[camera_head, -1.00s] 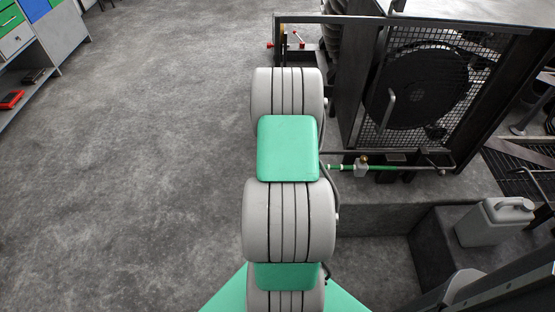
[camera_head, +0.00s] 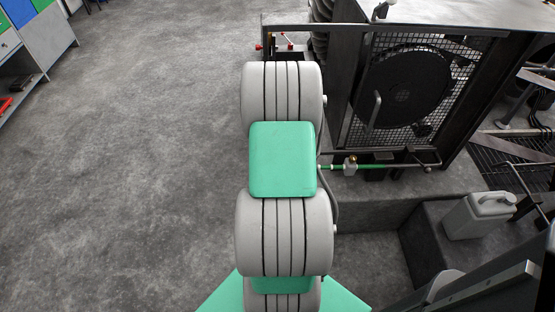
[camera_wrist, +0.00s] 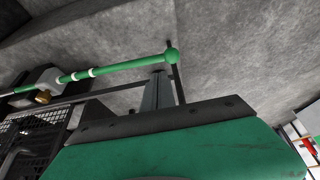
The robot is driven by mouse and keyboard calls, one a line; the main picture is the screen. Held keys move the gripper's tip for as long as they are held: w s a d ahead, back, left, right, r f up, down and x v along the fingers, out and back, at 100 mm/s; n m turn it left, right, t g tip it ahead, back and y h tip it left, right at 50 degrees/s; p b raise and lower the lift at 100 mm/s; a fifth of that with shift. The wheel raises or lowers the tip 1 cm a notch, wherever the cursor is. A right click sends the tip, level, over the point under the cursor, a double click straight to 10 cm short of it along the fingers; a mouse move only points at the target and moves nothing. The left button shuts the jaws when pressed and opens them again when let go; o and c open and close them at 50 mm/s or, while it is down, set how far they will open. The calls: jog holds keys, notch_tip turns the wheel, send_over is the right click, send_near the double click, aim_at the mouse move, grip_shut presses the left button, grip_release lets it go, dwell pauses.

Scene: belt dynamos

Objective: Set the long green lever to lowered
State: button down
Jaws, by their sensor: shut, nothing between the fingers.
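The long green lever (camera_head: 372,167) shows in the head view as a thin, roughly level bar low along the front of the machine. Its left end is hidden behind my arm. In the wrist view the green lever (camera_wrist: 115,67) has pale bands and ends in a round green knob (camera_wrist: 172,56). My gripper (camera_wrist: 158,76) is shut and empty, with its fingertips just below the lever near the knob in that picture. I cannot tell whether they touch. My gripper is hidden behind my arm in the head view.
The machine has a mesh guard over a dark wheel (camera_head: 404,88). A small red-handled lever (camera_head: 289,40) is at its far left corner. A grey jerrycan (camera_head: 478,215) stands at the right. A shelf (camera_head: 40,45) is far left. Open concrete floor (camera_head: 130,170) lies left of my arm.

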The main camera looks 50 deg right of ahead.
jog(key=v, duration=0.6)
jog(key=shift+d+r+p, duration=0.15)
jog(key=shift+r+p, duration=0.15)
jog(key=shift+p, duration=0.15)
